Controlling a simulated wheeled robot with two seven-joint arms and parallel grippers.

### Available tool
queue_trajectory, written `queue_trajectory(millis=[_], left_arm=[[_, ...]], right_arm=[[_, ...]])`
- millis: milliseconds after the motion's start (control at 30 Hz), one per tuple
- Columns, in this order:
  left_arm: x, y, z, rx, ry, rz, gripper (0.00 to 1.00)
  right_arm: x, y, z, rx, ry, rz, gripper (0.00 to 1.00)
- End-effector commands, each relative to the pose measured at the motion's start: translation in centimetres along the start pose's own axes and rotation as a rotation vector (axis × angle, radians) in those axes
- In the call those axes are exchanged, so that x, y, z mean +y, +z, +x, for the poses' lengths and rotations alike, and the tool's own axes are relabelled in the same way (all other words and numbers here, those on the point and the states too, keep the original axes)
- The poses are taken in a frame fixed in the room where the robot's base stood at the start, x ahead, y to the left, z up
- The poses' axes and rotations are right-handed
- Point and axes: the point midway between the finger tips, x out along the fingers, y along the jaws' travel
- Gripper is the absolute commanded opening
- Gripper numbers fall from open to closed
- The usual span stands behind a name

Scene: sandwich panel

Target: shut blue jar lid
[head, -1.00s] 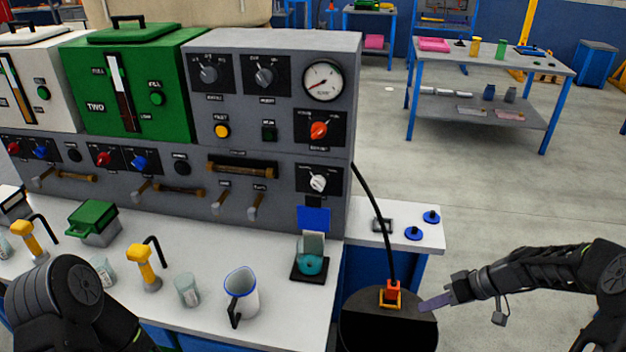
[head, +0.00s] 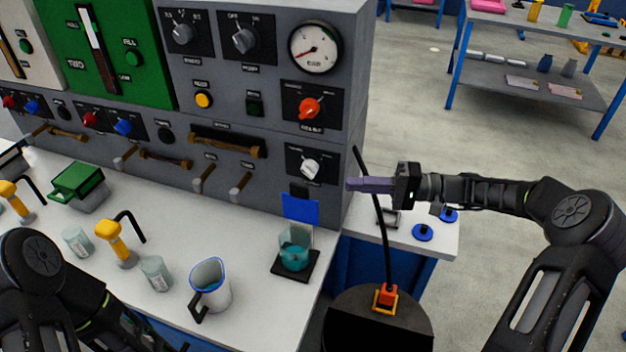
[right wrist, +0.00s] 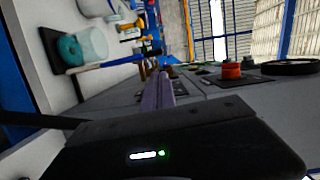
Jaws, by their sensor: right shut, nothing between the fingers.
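The jar (head: 294,248) is clear with teal contents and stands on a black base at the counter's right end. Its blue lid (head: 300,207) stands upright at the jar's back edge, open. In the right wrist view the jar (right wrist: 92,42) is at the upper left, with the blue lid (right wrist: 125,61) seen nearly edge-on. My right gripper (head: 352,184) is shut and empty, its purple fingers pointing left, right of the lid and apart from it in the picture. The fingers also show in the right wrist view (right wrist: 158,90). My left arm is at lower left; its gripper is out of view.
The grey panel (head: 268,175) with knobs and a gauge rises behind the jar. A blue-rimmed jug (head: 212,290) stands left of the jar. A black drum (head: 350,310) with a dark cable stands right of the counter. Blue knobs (head: 422,232) sit on the side shelf.

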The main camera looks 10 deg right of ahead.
Motion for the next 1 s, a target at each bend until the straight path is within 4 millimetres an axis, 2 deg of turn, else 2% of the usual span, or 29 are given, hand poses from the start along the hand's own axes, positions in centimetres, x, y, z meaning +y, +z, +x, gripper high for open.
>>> queue_trajectory(millis=[233, 367, 800, 1000], left_arm=[[0.1, 0.0, -0.1, 0.000, 0.000, 0.000, 0.62], [0.2, 0.0, -0.4, 0.000, -0.001, 0.000, 0.62], [0.7, 0.2, -2.3, -0.006, -0.007, -0.005, 0.62], [0.8, 0.3, -2.5, -0.007, -0.009, -0.006, 0.62]], right_arm=[[0.0, 0.0, 0.3, -0.001, 0.001, -0.001, 0.00], [-0.1, 0.0, 1.2, -0.001, 0.001, 0.000, 0.00], [-0.2, 0.0, 8.2, -0.001, 0.000, 0.000, 0.00], [0.0, 0.0, 9.8, 0.000, 0.002, -0.002, 0.00]])
